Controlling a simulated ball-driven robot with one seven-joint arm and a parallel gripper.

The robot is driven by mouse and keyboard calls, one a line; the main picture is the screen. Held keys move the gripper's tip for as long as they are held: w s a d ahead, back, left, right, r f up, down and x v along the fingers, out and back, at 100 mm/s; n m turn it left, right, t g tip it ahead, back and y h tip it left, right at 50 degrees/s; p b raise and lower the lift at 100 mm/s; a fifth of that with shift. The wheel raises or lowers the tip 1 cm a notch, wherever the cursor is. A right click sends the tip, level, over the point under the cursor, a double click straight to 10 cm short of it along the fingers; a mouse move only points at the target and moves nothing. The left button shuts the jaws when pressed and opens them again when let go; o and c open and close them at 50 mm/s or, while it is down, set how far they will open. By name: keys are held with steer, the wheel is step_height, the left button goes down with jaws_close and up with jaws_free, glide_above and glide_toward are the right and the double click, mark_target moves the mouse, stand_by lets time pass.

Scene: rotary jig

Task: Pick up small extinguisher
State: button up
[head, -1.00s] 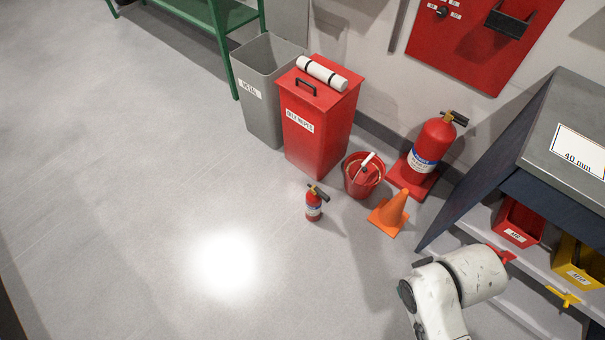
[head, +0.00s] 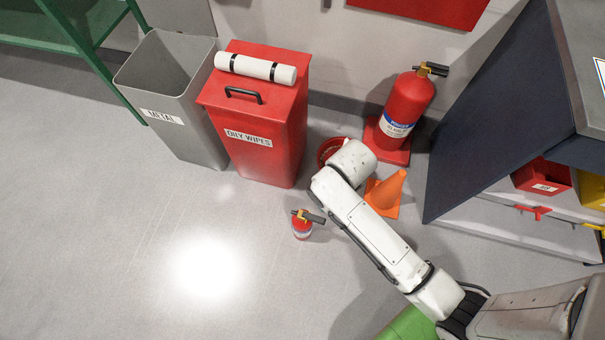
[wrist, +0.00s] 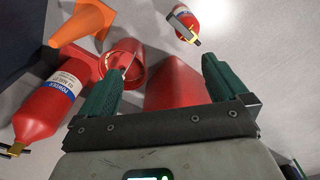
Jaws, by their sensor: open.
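The small extinguisher (head: 302,229) stands upright on the floor in the head view, red with a dark handle, in front of the red bin and left of my arm. In the wrist view the small extinguisher (wrist: 187,22) shows at the top, beyond the fingertips and apart from them. My gripper (wrist: 160,65) is open, its two green fingers spread with nothing held. In the head view my arm reaches over the red bucket, and the gripper itself cannot be made out there.
A red oily wipes bin (head: 262,158) with a white roll (head: 255,67) on its lid stands beside a grey metal bin (head: 185,130). A large extinguisher (head: 407,105), an orange cone (head: 386,192) and a red bucket (wrist: 122,65) crowd the right. Floor at left is clear.

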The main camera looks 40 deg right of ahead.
steer(key=m+b, duration=0.1)
steer(key=b, duration=0.9)
glide_above(303, 216)
steer(key=shift+g, duration=0.3)
step_height(303, 216, down, 19)
steer(key=shift+d+f, duration=0.15)
steer(key=shift+f, duration=0.05)
step_height(303, 216, down, 5)
steer(key=b, duration=0.2)
steer(key=shift+f+b, duration=0.2)
steer(key=shift+b, duration=0.2)
steer(key=f+b, duration=0.1)
steer(key=f, duration=0.1)
steer(key=f+b, duration=0.1)
steer(key=f, duration=0.1)
steer(key=f+b, duration=0.2)
steer(key=shift+w, duration=0.3)
steer(key=shift+r, duration=0.1)
steer(key=shift+c, duration=0.3)
steer(key=c, duration=1.8)
steer(key=shift+r, duration=0.1)
jaws_close()
